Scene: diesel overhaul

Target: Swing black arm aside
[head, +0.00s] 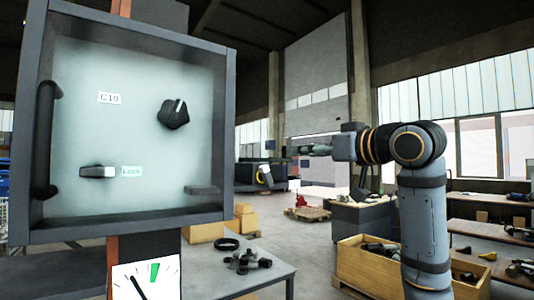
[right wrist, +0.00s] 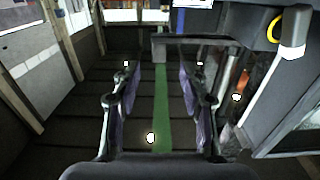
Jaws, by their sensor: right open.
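I cannot tell for sure which part is the black arm. A dark horizontal bar (right wrist: 205,40) crosses the upper part of the right wrist view, ahead of my fingers and apart from them. In the head view, a black upright handle (head: 47,140) is on the left side of the framed panel (head: 140,70). My right gripper (head: 308,150) is small in the head view and points left, well away from the panel. In the right wrist view its fingers (right wrist: 160,85) are apart with nothing between them. My left gripper is not in view.
The panel has a black knob (head: 173,114) and a latch (head: 97,171) by a lock label. A grey table (head: 220,275) with black parts stands below. A wooden crate (head: 365,268) stands near my right arm. A yellow loop (right wrist: 273,28) is at the wrist view's upper right.

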